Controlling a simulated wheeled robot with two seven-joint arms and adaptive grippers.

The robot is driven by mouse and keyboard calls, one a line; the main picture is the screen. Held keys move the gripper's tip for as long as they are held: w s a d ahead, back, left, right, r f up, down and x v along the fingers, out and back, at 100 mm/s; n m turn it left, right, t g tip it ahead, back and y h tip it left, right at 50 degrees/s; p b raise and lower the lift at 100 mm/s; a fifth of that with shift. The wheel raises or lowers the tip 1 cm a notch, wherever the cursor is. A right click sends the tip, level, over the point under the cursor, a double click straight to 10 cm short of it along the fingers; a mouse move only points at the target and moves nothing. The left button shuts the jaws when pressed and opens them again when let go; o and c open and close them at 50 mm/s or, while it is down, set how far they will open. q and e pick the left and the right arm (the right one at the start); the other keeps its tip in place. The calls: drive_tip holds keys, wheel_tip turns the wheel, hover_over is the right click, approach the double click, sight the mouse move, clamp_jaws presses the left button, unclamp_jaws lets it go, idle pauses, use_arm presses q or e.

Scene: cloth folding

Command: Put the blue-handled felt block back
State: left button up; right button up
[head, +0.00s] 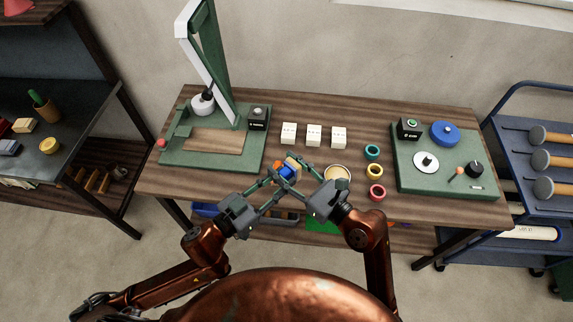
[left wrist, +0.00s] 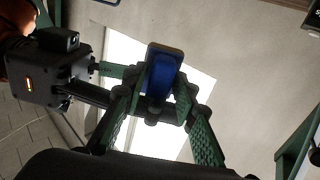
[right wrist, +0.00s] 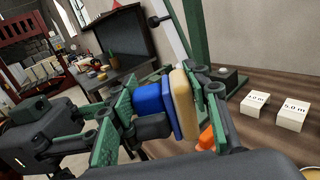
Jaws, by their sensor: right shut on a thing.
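The felt block shows a blue handle side (head: 288,172) and a tan felt pad (head: 294,163), near the front edge of the table. My right gripper (right wrist: 160,110) is shut on it, with the tan pad (right wrist: 182,103) and blue part (right wrist: 152,108) between its fingers. In the left wrist view the blue part (left wrist: 160,76) faces the camera. My left gripper (left wrist: 160,132) is open, its fingers spread on either side of the block with gaps. In the head view both grippers' fingers overlap, so exact contact there is hidden.
An orange piece (right wrist: 206,138) lies close by the right gripper's finger. The wooden table (head: 330,107) holds a green stand base (head: 252,155) at left, white blocks (head: 314,135), coloured rings (head: 374,171), a round tan-topped dish (head: 338,173) and a green board (head: 430,178) at right.

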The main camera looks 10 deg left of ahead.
use_arm(q)
drive_tip(key=shift+o, duration=1.4)
use_arm(e)
drive_tip(key=shift+d, duration=0.1)
drive_tip(key=shift+w, duration=0.1)
